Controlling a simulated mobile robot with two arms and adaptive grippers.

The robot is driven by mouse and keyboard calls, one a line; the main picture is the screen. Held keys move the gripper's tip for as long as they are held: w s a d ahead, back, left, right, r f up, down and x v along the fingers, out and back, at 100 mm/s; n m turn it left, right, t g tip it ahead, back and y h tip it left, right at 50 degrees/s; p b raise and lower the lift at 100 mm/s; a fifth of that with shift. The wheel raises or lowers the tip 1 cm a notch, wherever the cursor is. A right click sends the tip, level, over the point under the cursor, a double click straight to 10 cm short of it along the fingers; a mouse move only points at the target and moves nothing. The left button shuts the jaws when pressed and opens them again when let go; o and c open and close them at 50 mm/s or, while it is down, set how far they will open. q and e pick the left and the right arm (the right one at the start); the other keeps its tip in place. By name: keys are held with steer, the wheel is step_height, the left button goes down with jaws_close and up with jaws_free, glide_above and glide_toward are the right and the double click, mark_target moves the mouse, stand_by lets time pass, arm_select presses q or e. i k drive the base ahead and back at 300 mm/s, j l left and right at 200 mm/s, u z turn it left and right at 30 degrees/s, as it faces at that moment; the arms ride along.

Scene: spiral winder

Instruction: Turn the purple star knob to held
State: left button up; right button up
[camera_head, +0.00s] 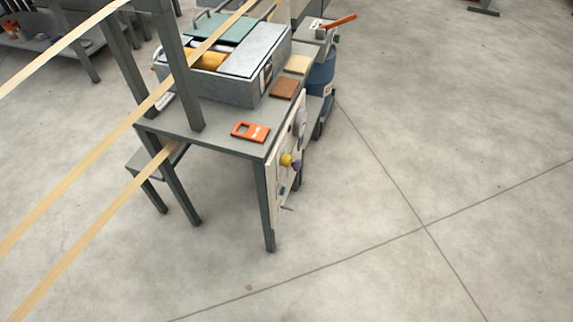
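The purple star knob (296,163) is small and sits on the pale control panel (278,187) on the right-hand side of the grey table. It is seen almost edge-on, beside a yellow knob (286,160). Its setting and any markings are too small to read. Neither of my grippers shows in the head view, and nothing touches the knob.
The grey table (215,143) carries a metal box (235,92), an orange tag (250,132) and brown and tan blocks. Long pale strips (95,195) cross the left side. A blue drum (321,75) stands behind. The floor (430,150) right of the panel is clear.

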mark_target(296, 165)
steer(key=i+l+u, duration=0.15)
steer(key=u, duration=0.15)
steer(key=l+u, duration=0.3)
steer(key=i+l+u, duration=0.15)
steer(key=l+u, duration=0.15)
